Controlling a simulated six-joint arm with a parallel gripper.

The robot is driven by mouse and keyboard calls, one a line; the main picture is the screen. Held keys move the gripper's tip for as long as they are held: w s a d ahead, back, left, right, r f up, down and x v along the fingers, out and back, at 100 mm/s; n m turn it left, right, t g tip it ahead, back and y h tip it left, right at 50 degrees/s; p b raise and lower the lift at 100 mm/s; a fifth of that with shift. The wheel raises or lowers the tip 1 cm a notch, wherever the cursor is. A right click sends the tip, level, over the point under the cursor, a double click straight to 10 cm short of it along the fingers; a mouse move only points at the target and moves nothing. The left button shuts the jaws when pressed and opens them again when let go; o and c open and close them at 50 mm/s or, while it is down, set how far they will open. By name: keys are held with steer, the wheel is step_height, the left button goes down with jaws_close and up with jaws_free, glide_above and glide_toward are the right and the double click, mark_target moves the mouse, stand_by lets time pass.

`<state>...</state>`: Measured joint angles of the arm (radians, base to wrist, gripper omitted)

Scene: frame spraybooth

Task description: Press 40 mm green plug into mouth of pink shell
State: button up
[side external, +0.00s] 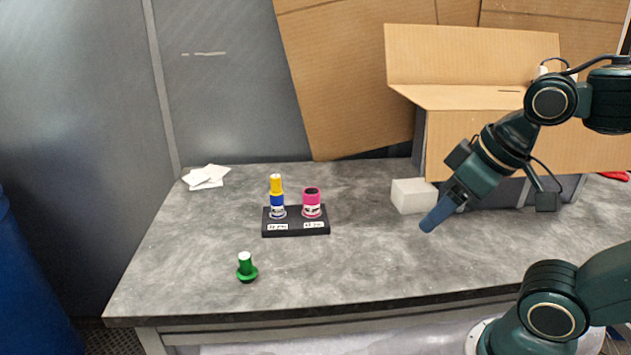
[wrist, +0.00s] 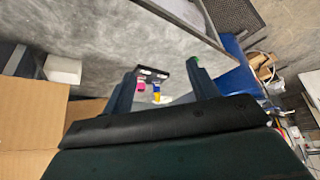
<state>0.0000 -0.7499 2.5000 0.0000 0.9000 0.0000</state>
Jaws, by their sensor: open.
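The green plug (side external: 246,268) stands on the grey table near its front left, with a white top and a wide green rim at its foot. In the wrist view the plug (wrist: 194,60) shows partly, by the tip of the right-hand finger. The pink shell (side external: 312,205) stands upright in the right place of a black holder (side external: 295,228), its dark mouth facing up and empty. It also shows in the wrist view (wrist: 141,86). My gripper (side external: 427,225) is open and empty above the table, well right of holder and plug.
A pale block (side external: 413,196) and an open cardboard box (side external: 470,130) stand at the back right. White sheets (side external: 206,176) lie back left. The table's front middle is clear.

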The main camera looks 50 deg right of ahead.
steer(key=shift+w+r, duration=0.1)
steer(key=w+a+r+n+g, duration=0.1)
steer(key=w+r+n, duration=0.15)
steer(key=w, duration=0.55)
steer(key=n+g, duration=0.5)
steer(key=n, duration=0.1)
glide_above(244, 256)
step_height(244, 256, down, 12)
steer(key=shift+f, duration=0.15)
steer(key=shift+f, duration=0.1)
steer(key=shift+f, duration=4.2)
